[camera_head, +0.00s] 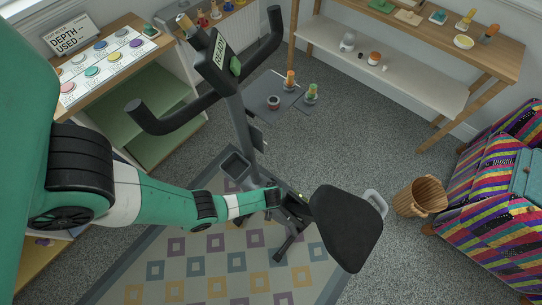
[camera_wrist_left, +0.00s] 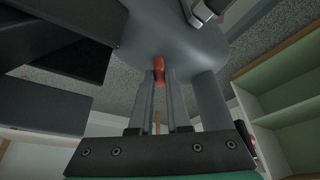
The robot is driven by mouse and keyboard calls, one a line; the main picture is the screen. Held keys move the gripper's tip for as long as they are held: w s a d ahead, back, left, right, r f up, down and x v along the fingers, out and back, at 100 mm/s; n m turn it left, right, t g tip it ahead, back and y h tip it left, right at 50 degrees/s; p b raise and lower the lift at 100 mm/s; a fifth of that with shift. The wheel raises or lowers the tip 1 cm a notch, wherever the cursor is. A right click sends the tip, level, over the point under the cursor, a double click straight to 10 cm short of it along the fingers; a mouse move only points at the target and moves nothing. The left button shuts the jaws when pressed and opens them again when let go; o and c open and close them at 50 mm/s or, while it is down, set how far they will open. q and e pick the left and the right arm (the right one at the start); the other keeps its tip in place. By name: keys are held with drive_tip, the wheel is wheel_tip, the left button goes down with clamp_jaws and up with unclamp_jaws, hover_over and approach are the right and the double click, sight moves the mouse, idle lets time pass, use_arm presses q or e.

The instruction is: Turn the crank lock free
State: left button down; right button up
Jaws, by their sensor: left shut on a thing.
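The exercise bike (camera_head: 240,120) stands in the middle of the head view, with a black seat (camera_head: 347,226) and handlebars. My left arm reaches in from the left, and its gripper (camera_head: 284,198) is low at the bike's body beside the seat. In the left wrist view the two fingers of my left gripper (camera_wrist_left: 159,82) are close together on a small red-orange piece (camera_wrist_left: 158,66). The piece sits against a grey rounded part (camera_wrist_left: 185,40) of the bike. I cannot tell for sure that this red piece is the crank lock. My right gripper is out of view.
A patterned rug (camera_head: 190,268) lies under the bike. A wicker basket (camera_head: 420,196) and a striped sofa (camera_head: 497,200) are at the right. A wooden shelf (camera_head: 440,45) stands at the back right. Green shelving (camera_head: 165,140) is at the left. Carpet is clear behind the seat.

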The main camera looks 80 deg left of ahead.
use_arm(q)
drive_tip(key=n+g, duration=0.1)
drive_tip(key=n, duration=0.1)
drive_tip(key=shift+w+n+p, duration=0.1)
drive_tip(key=shift+n+p, duration=0.2)
drive_tip(key=shift+n, duration=0.1)
drive_tip(key=shift+n+g, duration=0.4)
drive_tip(key=shift+n, duration=0.5)
drive_tip(key=n+g+b, duration=0.1)
drive_tip(key=n, duration=0.1)
drive_tip(key=shift+w+f+n, duration=0.1)
drive_tip(key=shift+w+n, duration=0.05)
drive_tip(key=shift+n, duration=0.15)
drive_tip(key=shift+n+g+h+b, duration=0.45)
drive_tip(key=shift+n+b, duration=0.55)
drive_tip(key=shift+n, duration=0.5)
drive_tip(key=c, duration=0.9)
unclamp_jaws()
